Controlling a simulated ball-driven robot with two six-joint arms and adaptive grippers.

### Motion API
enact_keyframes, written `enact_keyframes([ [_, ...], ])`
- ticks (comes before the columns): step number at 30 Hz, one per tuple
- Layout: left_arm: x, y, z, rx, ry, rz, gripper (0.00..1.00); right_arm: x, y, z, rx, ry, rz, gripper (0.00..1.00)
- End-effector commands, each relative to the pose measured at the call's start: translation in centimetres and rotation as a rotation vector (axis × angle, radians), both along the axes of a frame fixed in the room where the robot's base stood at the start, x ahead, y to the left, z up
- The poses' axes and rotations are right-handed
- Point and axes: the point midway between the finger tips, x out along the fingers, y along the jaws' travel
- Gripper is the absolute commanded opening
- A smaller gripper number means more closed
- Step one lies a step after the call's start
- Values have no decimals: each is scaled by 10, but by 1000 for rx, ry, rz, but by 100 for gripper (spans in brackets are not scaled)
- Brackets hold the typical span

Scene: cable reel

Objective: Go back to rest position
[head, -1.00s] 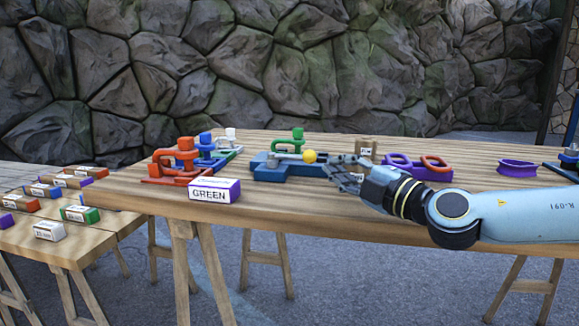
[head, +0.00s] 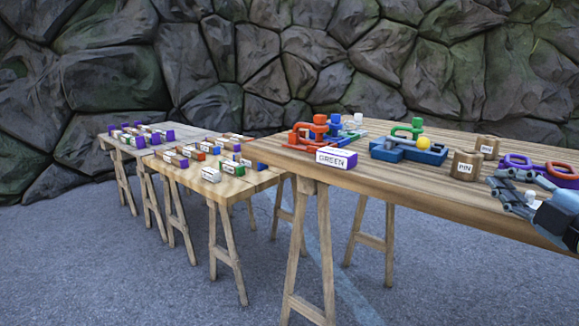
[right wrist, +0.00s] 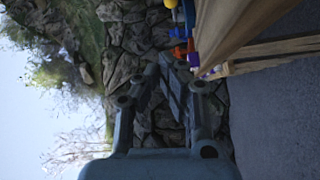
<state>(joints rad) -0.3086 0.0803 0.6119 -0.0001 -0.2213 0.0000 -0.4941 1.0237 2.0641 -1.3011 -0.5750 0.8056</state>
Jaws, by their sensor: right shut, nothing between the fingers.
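My right gripper (head: 506,190) is at the right edge of the head view, in front of the near edge of the long wooden table (head: 400,185). Its fingers are shut with nothing between them. In the right wrist view the gripper (right wrist: 172,75) shows against the stone wall, with the table edge (right wrist: 225,35) to its right. Most of the right arm is outside the head view. My left gripper is in neither view.
On the table stand red clamp-like parts (head: 310,135), a box marked GREEN (head: 336,158), a blue fixture (head: 408,150) with a yellow ball (head: 423,143), wooden PIN blocks (head: 466,166) and a purple part (head: 514,161). Lower tables (head: 225,184) with small boxes stand left.

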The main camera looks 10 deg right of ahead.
Motion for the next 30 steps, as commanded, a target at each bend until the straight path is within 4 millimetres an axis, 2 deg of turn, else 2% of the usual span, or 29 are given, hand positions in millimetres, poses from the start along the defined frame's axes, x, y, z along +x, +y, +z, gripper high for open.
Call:
enact_keyframes([
  [1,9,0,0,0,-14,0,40,-3,-2,-2,32,-3,-31,0],
  [5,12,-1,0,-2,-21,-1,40,-13,-8,-8,111,-4,-117,0],
  [11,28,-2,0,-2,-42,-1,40,-35,-19,-27,258,23,-287,0],
  [14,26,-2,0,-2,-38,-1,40,-53,-24,-45,359,65,-405,0],
  [18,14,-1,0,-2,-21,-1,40,-88,-20,-83,524,181,-594,0],
  [20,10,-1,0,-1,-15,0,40,-106,-13,-101,597,254,-671,0],
  [23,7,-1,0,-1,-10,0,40,-137,10,-133,719,402,-779,0],
  [27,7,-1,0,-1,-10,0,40,-176,54,-166,867,627,-865,0],
  [30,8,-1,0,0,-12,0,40,-199,88,-180,949,775,-883,0],
])
